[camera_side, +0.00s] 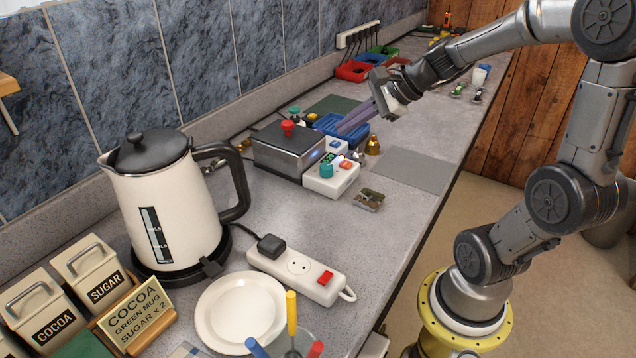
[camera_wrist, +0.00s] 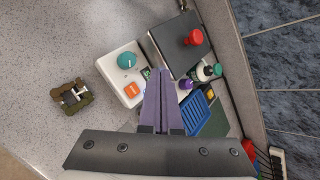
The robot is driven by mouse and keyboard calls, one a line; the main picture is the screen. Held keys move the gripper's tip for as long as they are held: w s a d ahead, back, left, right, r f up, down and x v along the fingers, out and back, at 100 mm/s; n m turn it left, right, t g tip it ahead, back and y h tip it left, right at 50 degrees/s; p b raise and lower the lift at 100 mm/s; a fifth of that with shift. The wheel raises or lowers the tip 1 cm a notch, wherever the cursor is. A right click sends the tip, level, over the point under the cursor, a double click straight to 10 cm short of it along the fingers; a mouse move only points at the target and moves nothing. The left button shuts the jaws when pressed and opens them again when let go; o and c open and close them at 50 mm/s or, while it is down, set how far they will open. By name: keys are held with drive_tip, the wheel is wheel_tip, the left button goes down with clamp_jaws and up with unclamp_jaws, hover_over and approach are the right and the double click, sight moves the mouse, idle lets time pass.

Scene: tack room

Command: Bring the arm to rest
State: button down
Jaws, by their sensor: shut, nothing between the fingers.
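My gripper (camera_side: 341,129) is at the end of my arm, which reaches in from the right over the worktop. Its long purple fingers are together, with nothing between them. In the side view the fingers point left and down, near the metal box and the blue tray. In the wrist view my gripper (camera_wrist: 161,73) shows its fingers side by side, overlapping the edge of the white control box (camera_wrist: 122,66) in the picture. I cannot tell the exact height of the fingertips above the things below.
A metal box with a red knob (camera_side: 277,150), a white control box (camera_side: 331,180), a blue tray (camera_side: 352,128) and a brass bell (camera_side: 373,146) crowd the area below my gripper. A kettle (camera_side: 165,205) stands front left. A grey mat (camera_side: 412,170) on the right is bare.

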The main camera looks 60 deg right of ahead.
drive_tip(key=s+a+r+n+g+y, duration=0.1)
drive_tip(key=s+a+r+n, duration=0.15)
drive_tip(key=a+n, duration=0.35)
drive_tip(key=s+a+r+n+g+y, duration=0.1)
drive_tip(key=s+a+n, duration=0.35)
drive_tip(key=a, duration=0.35)
drive_tip(key=s+d+f+n+g+h, duration=0.1)
drive_tip(key=s+d+f+n+h, duration=0.2)
drive_tip(key=s+n, duration=0.6)
drive_tip(key=f+n+h, duration=0.1)
drive_tip(key=n, duration=0.3)
